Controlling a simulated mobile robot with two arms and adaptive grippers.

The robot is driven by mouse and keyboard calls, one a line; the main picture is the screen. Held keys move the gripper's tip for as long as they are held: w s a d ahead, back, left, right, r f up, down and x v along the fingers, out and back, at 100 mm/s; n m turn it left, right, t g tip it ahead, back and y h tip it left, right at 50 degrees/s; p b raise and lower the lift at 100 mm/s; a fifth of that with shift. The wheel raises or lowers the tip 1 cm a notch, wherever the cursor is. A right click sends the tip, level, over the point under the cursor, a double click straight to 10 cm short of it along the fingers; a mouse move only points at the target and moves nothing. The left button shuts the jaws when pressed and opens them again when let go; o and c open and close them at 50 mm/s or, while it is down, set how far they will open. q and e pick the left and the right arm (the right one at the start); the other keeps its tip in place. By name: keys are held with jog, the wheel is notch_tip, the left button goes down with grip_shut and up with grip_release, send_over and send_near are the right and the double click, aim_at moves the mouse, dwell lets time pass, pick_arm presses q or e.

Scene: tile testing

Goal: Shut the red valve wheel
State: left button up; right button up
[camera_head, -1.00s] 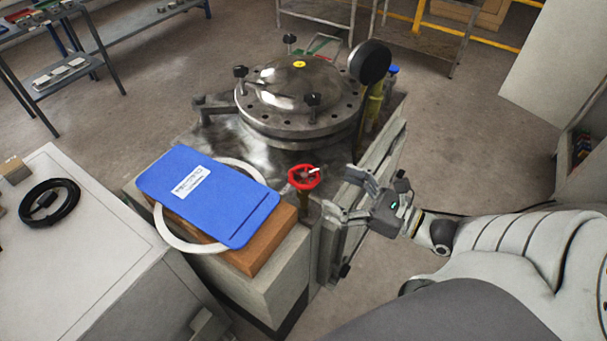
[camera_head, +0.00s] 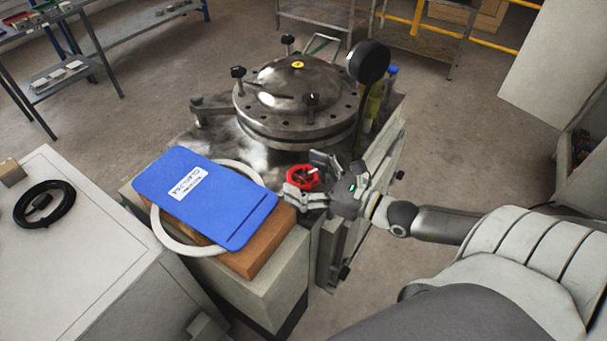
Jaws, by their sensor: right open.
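The red valve wheel (camera_head: 302,177) stands at the front right corner of the metal vessel's base, right of the blue folder. My right gripper (camera_head: 303,178) comes in from the right and is open. One finger is on the far right side of the wheel and the other on its near side, so the wheel lies between them. I cannot tell whether the fingers touch the rim. The wheel's stem is mostly hidden behind the gripper. My left gripper is not in view.
A blue folder (camera_head: 205,196) lies on a white ring (camera_head: 172,238) and a brown box (camera_head: 262,250) left of the wheel. The domed vessel (camera_head: 290,95) with a black round gauge (camera_head: 369,62) stands behind.

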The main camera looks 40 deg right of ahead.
dwell(0.3)
jog(key=c, duration=1)
